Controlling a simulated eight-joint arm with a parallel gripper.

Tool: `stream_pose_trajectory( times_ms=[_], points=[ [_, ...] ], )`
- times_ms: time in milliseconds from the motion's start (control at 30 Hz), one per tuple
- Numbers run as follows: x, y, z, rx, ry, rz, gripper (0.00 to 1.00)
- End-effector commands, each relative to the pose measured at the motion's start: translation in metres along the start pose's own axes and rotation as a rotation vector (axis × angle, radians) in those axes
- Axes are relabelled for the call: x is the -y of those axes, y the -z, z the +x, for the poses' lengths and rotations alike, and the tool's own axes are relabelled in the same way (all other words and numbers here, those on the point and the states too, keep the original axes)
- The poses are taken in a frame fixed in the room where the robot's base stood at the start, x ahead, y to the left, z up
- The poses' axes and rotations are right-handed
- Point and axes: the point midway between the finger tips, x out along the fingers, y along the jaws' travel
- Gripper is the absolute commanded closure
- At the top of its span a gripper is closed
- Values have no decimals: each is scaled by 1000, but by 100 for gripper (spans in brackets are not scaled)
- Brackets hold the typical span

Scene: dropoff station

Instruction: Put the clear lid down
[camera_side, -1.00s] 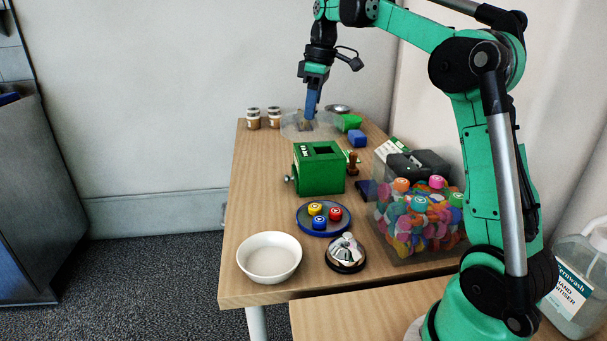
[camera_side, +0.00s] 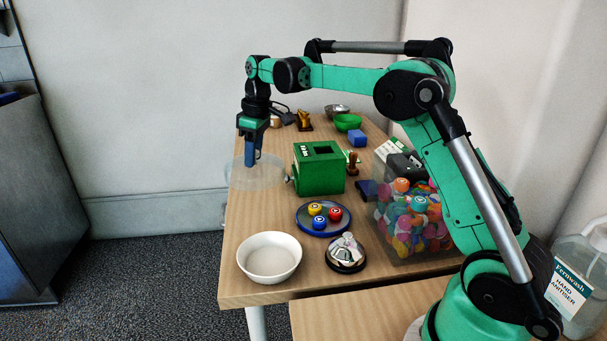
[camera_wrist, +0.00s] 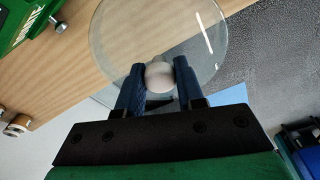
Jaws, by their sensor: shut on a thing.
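The clear lid (camera_side: 256,174) is a transparent round disc with a pale knob (camera_wrist: 159,77) at its middle. My gripper (camera_side: 252,158) is shut on that knob, its blue fingers on either side of it in the wrist view. The lid hangs at the table's left edge, left of the green box with a crank. In the wrist view the clear lid (camera_wrist: 112,35) overlaps wood on the left and grey floor on the right, so part of it lies beyond the edge. I cannot tell whether it touches the table.
The green box (camera_side: 318,172) stands just right of the lid. A clear bin (camera_side: 408,251) of tokens is at right. Wood between lid and bowl is bare.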

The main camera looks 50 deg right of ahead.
Motion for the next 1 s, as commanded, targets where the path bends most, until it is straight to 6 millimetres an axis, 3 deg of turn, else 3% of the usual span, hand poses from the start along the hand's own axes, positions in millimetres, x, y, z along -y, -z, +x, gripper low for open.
stream_pose_trajectory(
  times_ms=[100,300,700,1000],
  points=[
    [0,-5,31,0,0,0,100],
    [0,-11,71,0,0,0,100],
    [0,-18,117,0,0,0,100],
    [0,-18,119,0,0,0,100]
  ],
)
